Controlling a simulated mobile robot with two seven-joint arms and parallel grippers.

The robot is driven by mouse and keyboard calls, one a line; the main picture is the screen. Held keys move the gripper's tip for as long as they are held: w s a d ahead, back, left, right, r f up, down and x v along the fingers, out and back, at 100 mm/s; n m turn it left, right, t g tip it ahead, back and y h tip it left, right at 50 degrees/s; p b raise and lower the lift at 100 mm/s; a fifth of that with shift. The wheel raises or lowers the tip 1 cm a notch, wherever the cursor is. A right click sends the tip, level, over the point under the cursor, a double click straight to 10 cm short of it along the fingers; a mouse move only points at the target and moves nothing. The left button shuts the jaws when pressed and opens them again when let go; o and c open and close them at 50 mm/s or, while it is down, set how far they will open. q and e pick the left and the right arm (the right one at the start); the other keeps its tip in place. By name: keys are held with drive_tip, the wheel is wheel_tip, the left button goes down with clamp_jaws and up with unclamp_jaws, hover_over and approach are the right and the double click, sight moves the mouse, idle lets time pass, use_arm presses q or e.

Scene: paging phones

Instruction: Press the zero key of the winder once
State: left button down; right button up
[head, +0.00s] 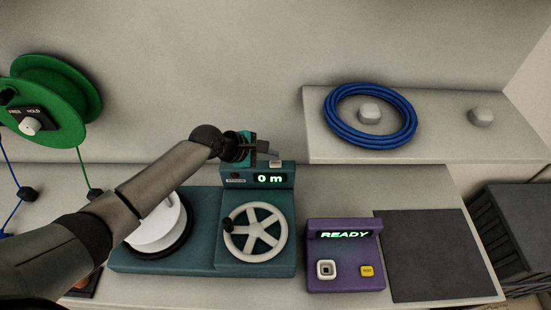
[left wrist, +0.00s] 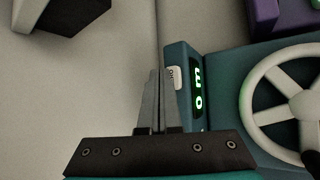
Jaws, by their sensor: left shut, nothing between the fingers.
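The teal winder (head: 207,239) stands on the bench, with a white spool, a spoked handwheel (head: 255,232) and a display (head: 270,178) reading "0 m". A small pale key (head: 275,163) with a dark marking sits on top of the display housing; it also shows in the left wrist view (left wrist: 176,78). My left gripper (head: 271,152) is shut and empty, its fingertips just above the key in the head view. In the left wrist view the fingertips (left wrist: 155,73) are just left of the key; I cannot tell whether they touch it. My right gripper is not in view.
A purple unit (head: 345,275) reading "READY" stands right of the winder, beside a dark mat (head: 436,252). A blue cable coil (head: 332,121) lies on the raised shelf (head: 455,145) behind. A green reel (head: 60,90) is at the left. A dark crate (head: 515,225) stands far right.

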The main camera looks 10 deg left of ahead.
sight(271, 164)
use_arm(q)
drive_tip(key=shift+r, duration=0.15)
wheel_tip(271, 164, up, 3)
drive_tip(key=p, duration=0.3)
drive_tip(key=shift+f, duration=0.2)
drive_tip(key=shift+r+p, duration=0.9)
drive_tip(key=shift+r, duration=0.35)
